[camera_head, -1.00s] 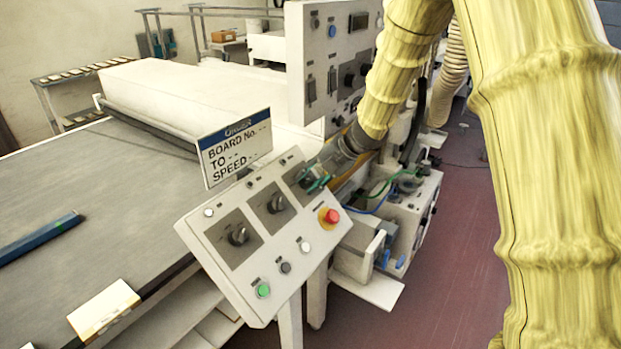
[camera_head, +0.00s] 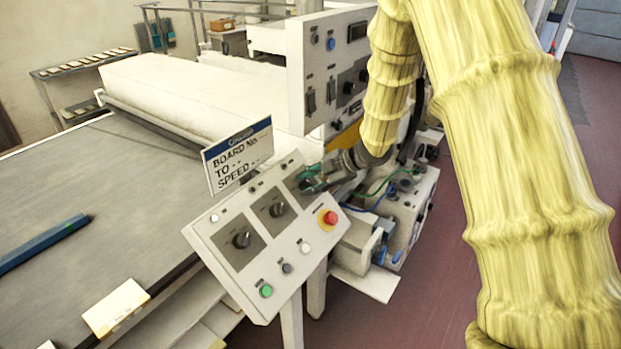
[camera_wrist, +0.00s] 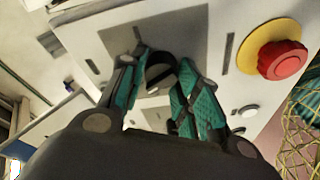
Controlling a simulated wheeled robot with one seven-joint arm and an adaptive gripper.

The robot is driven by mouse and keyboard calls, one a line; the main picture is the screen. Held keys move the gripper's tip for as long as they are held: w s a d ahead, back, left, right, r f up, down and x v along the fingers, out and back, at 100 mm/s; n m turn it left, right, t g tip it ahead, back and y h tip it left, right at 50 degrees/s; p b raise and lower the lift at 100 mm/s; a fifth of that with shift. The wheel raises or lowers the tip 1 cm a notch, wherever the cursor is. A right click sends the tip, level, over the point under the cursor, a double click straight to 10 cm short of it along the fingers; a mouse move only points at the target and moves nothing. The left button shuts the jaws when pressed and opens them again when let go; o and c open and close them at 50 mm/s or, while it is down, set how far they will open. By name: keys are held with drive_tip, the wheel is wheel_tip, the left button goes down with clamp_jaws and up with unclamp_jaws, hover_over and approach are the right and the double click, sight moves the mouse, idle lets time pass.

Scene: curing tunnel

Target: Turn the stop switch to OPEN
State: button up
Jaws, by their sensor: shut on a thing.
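A tilted grey-white control panel (camera_head: 226,270) carries three black rotary knobs on grey plates: a lower-left one (camera_head: 241,240), a middle one (camera_head: 277,209), and one at the upper right. My gripper (camera_head: 312,180) is at the upper-right knob and mostly hides it in the head view. In the wrist view, that black knob (camera_wrist: 160,73) sits between the teal fingers of my gripper (camera_wrist: 162,86), which is shut on it. A pale line runs across the knob's face. The labels are too small to read, so I cannot tell which position is OPEN.
A red emergency button on a yellow ring (camera_head: 328,218) is close to my gripper, and also shows in the wrist view (camera_wrist: 282,60). Green (camera_head: 266,291), dark and white buttons line the panel's lower edge. A sign (camera_head: 236,156) stands behind it. A conveyor lies left.

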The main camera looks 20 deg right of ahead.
drive_tip(key=shift+m, duration=0.4)
drive_tip(key=o, duration=1)
drive_tip(key=shift+d, duration=0.1)
drive_tip(key=v, duration=1.2)
drive_tip(key=shift+s+f, duration=0.1)
drive_tip(key=shift+f, duration=0.05)
drive_tip(key=shift+f, duration=0.1)
